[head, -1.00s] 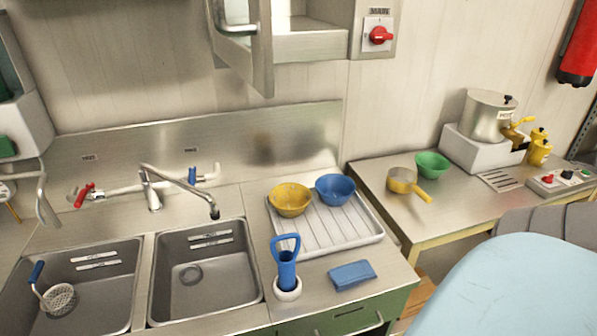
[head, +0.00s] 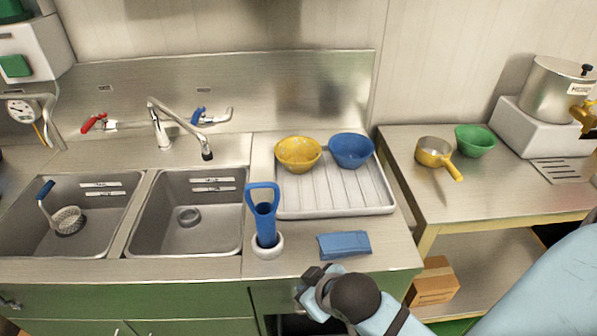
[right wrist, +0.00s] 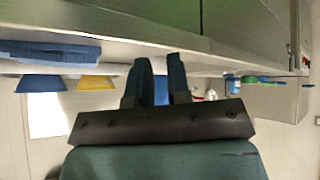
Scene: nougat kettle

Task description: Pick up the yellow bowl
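The yellow bowl (head: 298,154) stands upright on the back left part of the white ridged drying tray (head: 335,205), close beside the blue bowl (head: 350,150). My right gripper (head: 306,282) is low at the counter's front edge, well in front of the tray and apart from the bowl. In the right wrist view, which is upside down, its two fingers (right wrist: 158,66) are apart with nothing held between them. The yellow bowl (right wrist: 95,83) shows there beyond the counter edge, partly cut off by it. My left gripper is not in view.
A blue folded cloth (head: 344,245) lies on the counter before the tray. A blue-handled tool stands in a white holder (head: 267,247) left of it. Two sinks (head: 190,215) are at left. A yellow pan (head: 435,153) and a green bowl (head: 475,140) stand on the right table.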

